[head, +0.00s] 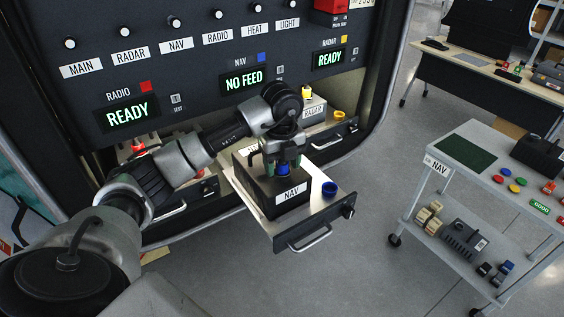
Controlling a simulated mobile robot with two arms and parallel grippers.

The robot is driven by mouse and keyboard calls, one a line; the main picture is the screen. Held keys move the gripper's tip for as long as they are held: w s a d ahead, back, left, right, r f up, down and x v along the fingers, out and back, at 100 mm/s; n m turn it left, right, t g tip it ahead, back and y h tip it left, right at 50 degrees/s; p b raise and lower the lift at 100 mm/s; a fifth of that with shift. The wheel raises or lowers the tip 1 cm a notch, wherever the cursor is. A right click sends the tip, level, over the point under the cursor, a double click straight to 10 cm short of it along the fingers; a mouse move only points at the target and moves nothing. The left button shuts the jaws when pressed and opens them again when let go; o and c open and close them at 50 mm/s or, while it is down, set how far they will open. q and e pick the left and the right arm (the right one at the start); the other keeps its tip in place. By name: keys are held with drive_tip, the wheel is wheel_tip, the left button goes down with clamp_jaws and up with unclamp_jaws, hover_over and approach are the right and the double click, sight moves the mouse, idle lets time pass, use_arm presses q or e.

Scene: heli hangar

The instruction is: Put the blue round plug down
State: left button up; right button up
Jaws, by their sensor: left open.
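The NAV box (262,180) is a dark box with a white NAV label, standing on a pulled-out drawer (311,226). A blue round piece (284,170) shows on top of the box, right under my left gripper (284,165). The gripper points down and is open, its fingers around or just above this piece; contact cannot be told. A second blue round piece (329,188), ring-like with a dark centre, sits on the drawer to the right of the box. Which of the two is the loose plug is not clear. My right gripper is out of view.
The panel display (244,83) above reads NO FEED; the RADIO and RADAR displays read READY. The RADAR drawer (339,144) is behind to the right, with yellow pieces. A grey NAV cart (483,175) with parts stands at right. Open floor lies between.

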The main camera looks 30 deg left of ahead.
use_arm(q)
drive_tip(key=shift+r, duration=0.15)
wheel_tip(320, 180, up, 5)
drive_tip(key=shift+b, duration=0.95)
wheel_tip(320, 180, up, 6)
drive_tip(key=shift+r+p, duration=0.25)
drive_tip(key=shift+p, duration=0.2)
drive_tip(key=shift+r, duration=0.25)
